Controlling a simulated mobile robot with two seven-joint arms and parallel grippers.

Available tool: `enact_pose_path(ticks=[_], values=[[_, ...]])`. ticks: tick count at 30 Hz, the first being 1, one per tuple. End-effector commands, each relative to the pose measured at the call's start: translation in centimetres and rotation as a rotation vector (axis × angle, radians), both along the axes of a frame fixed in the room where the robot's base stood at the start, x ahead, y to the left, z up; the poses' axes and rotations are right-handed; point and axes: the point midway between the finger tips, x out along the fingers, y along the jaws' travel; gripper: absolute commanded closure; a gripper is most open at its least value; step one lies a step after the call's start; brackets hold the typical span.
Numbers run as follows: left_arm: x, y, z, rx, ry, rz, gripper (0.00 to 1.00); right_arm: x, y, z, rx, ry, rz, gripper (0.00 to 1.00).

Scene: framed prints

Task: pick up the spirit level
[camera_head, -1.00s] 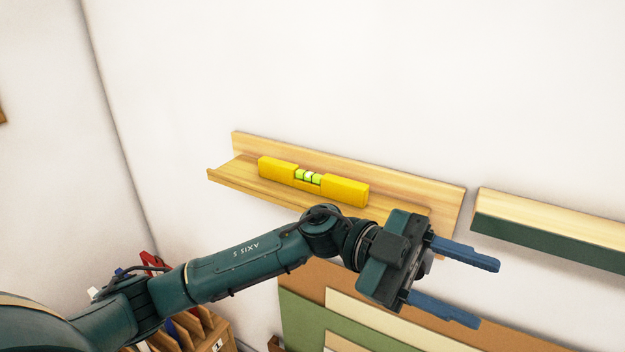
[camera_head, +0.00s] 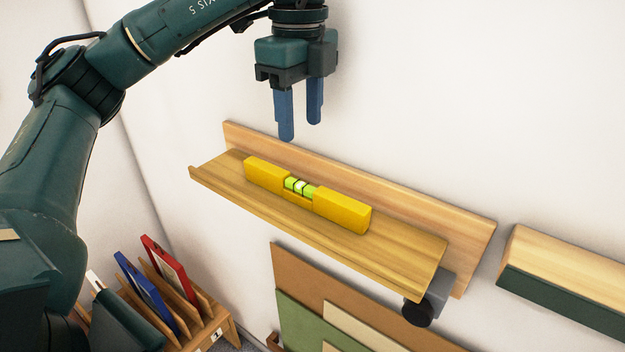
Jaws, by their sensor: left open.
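The yellow spirit level (camera_head: 343,211) with a green vial in its middle lies lengthwise on a wooden wall shelf (camera_head: 405,247). My left gripper (camera_head: 300,130) hangs above the shelf with its blue fingers pointing down. It is open and empty, a little above and behind the level's middle in the picture, with a visible gap to it. The level is fully in view. My right gripper is not in view.
A second shelf or ledge (camera_head: 570,265) with a dark green front is at the right. A grey block with a black knob (camera_head: 420,310) sits under the shelf's right end. Flat boards (camera_head: 330,300) stand below. A wooden rack (camera_head: 215,322) with red and blue folders is at lower left.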

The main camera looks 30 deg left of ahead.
Motion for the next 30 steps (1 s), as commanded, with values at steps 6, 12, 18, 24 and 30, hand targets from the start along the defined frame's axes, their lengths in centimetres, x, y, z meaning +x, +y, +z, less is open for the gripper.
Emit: enact_pose_path(ticks=[6, 12, 18, 24, 30], values=[[-0.1, 0.0, -4.7, -0.001, 0.009, -0.005, 0.53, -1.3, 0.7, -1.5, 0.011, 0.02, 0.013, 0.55], [0.0, 0.0, -6.7, -0.002, 0.004, -0.004, 0.53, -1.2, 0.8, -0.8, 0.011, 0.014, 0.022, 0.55], [0.1, 0.2, -8.2, -0.002, 0.005, -0.003, 0.53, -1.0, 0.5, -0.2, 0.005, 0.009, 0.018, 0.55], [0.3, 0.4, -11.3, -0.002, 0.006, -0.005, 0.53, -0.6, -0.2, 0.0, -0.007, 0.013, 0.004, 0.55], [0.3, 0.3, -12.3, -0.005, 0.002, -0.006, 0.53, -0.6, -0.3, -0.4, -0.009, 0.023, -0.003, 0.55]])
